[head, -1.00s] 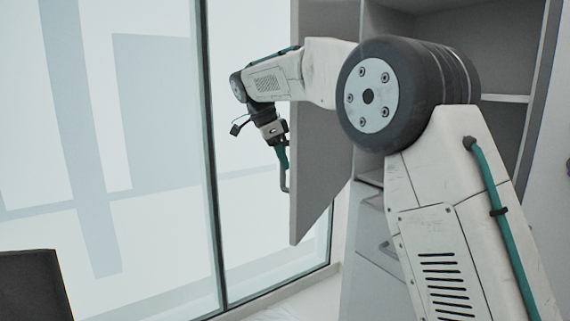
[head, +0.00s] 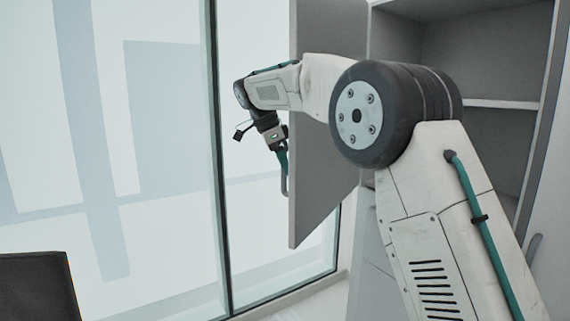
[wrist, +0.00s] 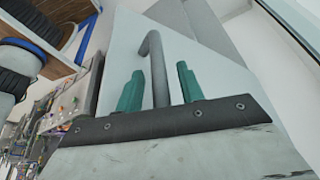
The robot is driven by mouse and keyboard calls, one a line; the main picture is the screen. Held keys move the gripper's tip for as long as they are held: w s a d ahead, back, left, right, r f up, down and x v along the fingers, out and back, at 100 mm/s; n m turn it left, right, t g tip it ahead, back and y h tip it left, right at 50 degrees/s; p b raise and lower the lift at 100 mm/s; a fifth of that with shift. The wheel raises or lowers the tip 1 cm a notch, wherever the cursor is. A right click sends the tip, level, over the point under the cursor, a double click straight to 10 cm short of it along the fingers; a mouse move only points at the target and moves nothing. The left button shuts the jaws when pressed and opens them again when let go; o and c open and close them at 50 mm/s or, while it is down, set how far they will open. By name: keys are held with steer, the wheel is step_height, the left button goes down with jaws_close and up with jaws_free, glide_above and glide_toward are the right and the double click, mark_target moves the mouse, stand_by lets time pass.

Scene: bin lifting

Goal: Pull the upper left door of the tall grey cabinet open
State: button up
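The upper left door (head: 325,120) of the tall grey cabinet (head: 465,55) stands wide open, swung out toward the window side. Its bar handle (head: 285,186) is on the door's left-facing side. My gripper (head: 281,160) is at this handle, with the arm reaching around the door's near edge. In the wrist view, the grey handle (wrist: 156,60) rises between the two teal fingers of my gripper (wrist: 159,90). The fingers are apart, with a gap visible on each side of the handle. The door's face (wrist: 210,75) lies behind them.
The open compartment shows a shelf (head: 500,104) and looks empty. A tall window (head: 110,150) fills the left side, close to the door and gripper. A dark panel (head: 38,288) is at lower left. A wooden shelf unit (wrist: 50,35) shows in the wrist view.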

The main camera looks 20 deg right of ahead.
steer(key=v, duration=0.7)
steer(key=shift+a+r, duration=0.2)
steer(key=shift+r, duration=0.15)
